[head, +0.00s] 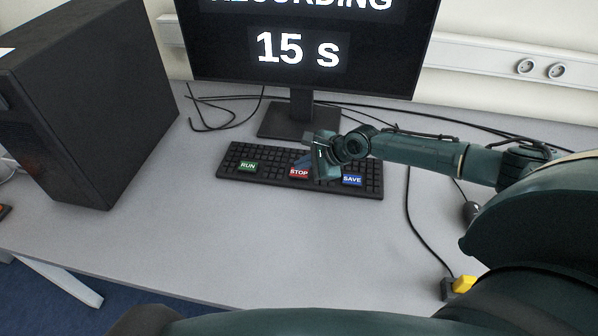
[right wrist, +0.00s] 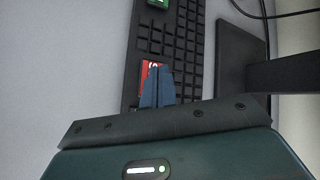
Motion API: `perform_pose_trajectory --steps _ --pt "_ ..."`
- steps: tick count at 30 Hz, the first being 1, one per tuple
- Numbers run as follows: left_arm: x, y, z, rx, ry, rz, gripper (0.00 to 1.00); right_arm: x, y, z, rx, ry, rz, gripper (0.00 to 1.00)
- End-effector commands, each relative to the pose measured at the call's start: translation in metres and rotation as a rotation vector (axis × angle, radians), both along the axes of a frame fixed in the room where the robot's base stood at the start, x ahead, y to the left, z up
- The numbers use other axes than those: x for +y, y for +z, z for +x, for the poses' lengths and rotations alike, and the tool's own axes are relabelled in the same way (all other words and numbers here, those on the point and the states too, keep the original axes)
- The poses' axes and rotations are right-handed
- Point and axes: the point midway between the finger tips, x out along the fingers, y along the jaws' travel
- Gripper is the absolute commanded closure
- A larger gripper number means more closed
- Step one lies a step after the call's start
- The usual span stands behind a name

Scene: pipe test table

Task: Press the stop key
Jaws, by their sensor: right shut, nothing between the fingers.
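The black keyboard (head: 228,165) lies on the grey table in front of the monitor. It carries a green RUN key (head: 249,166), a red STOP key (head: 299,173) and a blue SAVE key (head: 352,180). My right gripper (head: 300,160) is shut and empty, with its blue fingers close by the STOP key. In the right wrist view the shut fingertips (right wrist: 157,72) overlap the red STOP key (right wrist: 148,70) and hide part of it. I cannot tell whether they touch it. My left gripper is not in view.
The monitor (head: 300,75) stands behind the keyboard and reads "RECORDING 15 s". A black box (head: 110,110) stands at the left. Cables (head: 415,215) run along the back and right of the table. The table's front left (head: 200,230) is clear.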

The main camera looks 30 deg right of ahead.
Motion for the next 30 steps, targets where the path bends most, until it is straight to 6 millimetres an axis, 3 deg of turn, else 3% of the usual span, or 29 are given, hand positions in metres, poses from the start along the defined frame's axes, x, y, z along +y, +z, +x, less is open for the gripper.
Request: perform_pose_trajectory --steps 30 --pt "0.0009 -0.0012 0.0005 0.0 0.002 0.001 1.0 0.0003 -0.011 0.0 0.001 -0.001 0.002 1.0"
